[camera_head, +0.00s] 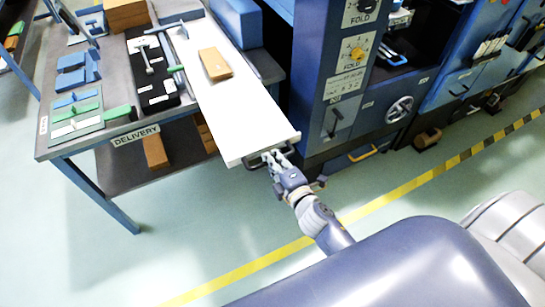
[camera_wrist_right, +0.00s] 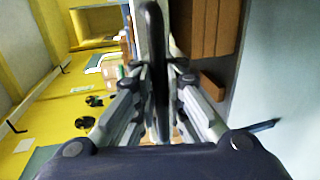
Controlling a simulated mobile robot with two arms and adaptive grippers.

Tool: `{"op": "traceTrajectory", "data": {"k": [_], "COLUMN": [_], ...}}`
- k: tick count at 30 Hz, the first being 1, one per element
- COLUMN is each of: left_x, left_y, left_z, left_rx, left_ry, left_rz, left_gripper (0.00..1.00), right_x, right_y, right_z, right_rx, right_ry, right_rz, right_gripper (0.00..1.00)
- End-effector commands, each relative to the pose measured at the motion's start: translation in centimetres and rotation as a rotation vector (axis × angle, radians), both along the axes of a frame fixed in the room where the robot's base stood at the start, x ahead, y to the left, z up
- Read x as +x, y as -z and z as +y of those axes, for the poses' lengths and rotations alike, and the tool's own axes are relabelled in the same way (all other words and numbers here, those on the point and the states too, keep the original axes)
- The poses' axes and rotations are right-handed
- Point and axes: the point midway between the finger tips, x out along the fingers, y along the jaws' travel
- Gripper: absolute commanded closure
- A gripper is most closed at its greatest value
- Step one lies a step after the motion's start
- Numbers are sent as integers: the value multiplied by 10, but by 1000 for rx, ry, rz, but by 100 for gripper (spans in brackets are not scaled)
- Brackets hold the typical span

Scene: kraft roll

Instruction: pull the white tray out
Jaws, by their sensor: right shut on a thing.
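The white tray (camera_head: 240,110) is a long flat panel in the head view. It extends from beside the blue machine toward me, with a brown block (camera_head: 215,64) lying on it. A dark handle (camera_head: 254,161) sits at its near end. My right gripper (camera_head: 273,160) is at this handle and shut on it. In the right wrist view the dark handle bar (camera_wrist_right: 153,50) runs between the two fingers, and the tray's pale edge shows behind it. My left gripper is in neither view.
A grey table (camera_head: 60,120) with a "DELIVERY" label, tools and blocks stands left of the tray. The blue machine (camera_head: 318,60) stands close on the right. Open floor (camera_head: 210,215) with a yellow line (camera_head: 400,190) lies in front.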

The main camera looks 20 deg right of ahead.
Motion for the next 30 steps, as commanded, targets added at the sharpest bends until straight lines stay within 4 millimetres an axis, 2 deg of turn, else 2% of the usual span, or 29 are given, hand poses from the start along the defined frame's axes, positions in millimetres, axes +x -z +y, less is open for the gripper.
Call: {"op": "traceTrajectory", "data": {"k": [1, 3, 9, 17, 20, 30], "left_x": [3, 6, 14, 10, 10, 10], "left_y": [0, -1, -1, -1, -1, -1], "left_z": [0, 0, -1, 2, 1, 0], "left_rx": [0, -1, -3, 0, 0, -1], "left_ry": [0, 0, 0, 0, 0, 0], "left_rz": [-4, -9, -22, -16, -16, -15], "left_gripper": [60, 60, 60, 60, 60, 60], "right_x": [1, 0, 0, -7, -18, -76], "right_y": [-2, -1, -1, 0, -3, -15], "right_z": [0, 0, 0, 0, 0, -3], "right_rx": [-1, -1, 0, 0, 1, 2], "right_ry": [0, 0, 0, 0, 0, 1], "right_rz": [-3, -2, -1, 2, 2, 2], "right_gripper": [85, 69, 69, 69, 69, 69]}}
